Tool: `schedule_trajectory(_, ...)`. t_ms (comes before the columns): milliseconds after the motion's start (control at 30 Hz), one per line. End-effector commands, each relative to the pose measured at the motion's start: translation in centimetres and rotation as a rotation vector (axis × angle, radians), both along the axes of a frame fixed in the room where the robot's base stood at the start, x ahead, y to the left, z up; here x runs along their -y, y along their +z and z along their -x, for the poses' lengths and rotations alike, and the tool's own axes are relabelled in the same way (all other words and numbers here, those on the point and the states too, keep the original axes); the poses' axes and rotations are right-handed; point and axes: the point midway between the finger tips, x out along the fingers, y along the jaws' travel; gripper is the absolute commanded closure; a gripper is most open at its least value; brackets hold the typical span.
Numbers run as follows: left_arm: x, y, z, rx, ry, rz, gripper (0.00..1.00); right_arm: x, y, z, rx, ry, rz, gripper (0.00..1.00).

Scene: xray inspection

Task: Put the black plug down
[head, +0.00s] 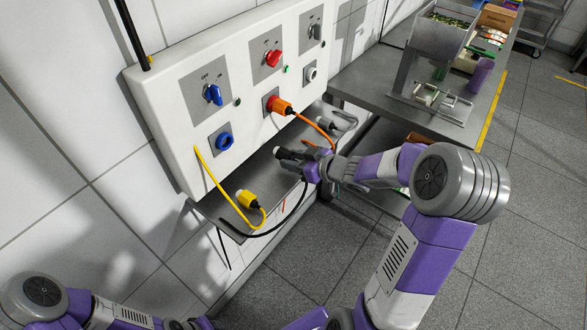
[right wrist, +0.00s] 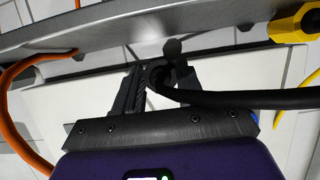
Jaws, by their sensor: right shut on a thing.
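My right gripper (head: 293,158) is shut on the black plug (head: 284,153), above the narrow grey metal shelf (head: 262,172) below the white switch panel (head: 180,120). In the right wrist view the plug (right wrist: 160,74) sits between the two dark fingers of the gripper (right wrist: 158,80), and its black cable (right wrist: 240,99) runs off to the right. In the head view the cable hangs down and loops back to the shelf's near end. My left arm shows at the bottom left; its gripper is out of the picture.
A yellow plug (head: 247,199) lies on the shelf's near part. An orange plug (head: 279,106) is in the panel's red socket, its cable passing near my right gripper. A grey plug (head: 325,123) lies at the shelf's far end. A metal table (head: 375,82) stands beyond.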

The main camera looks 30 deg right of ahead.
Motion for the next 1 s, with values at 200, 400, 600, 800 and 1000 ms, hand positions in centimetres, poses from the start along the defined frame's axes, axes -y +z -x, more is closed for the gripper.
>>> schedule_trajectory(200, 0.0, -1.7, 0.0, 0.0, 0.0, 0.0, 0.57, 0.0, -2.8, 0.0, -0.002, 0.0, -0.002, 1.0)
schedule_trajectory(400, 0.0, -1.5, 0.0, 0.0, 0.0, 0.0, 0.57, 0.0, -2.5, 0.0, 0.0, 0.001, -0.001, 1.0)
schedule_trajectory(600, 0.0, -1.8, 0.0, 0.0, 0.0, 0.0, 0.57, 0.0, -3.2, 0.0, -0.001, 0.001, -0.001, 1.0)
schedule_trajectory(800, 0.0, -2.1, 0.0, 0.0, 0.0, 0.0, 0.57, 0.0, -3.8, 0.0, -0.003, 0.001, 0.0, 1.0)
schedule_trajectory(1000, 0.0, -2.1, 0.0, 0.0, 0.0, 0.0, 0.57, 0.0, -4.1, 0.1, -0.011, 0.001, 0.001, 0.48)
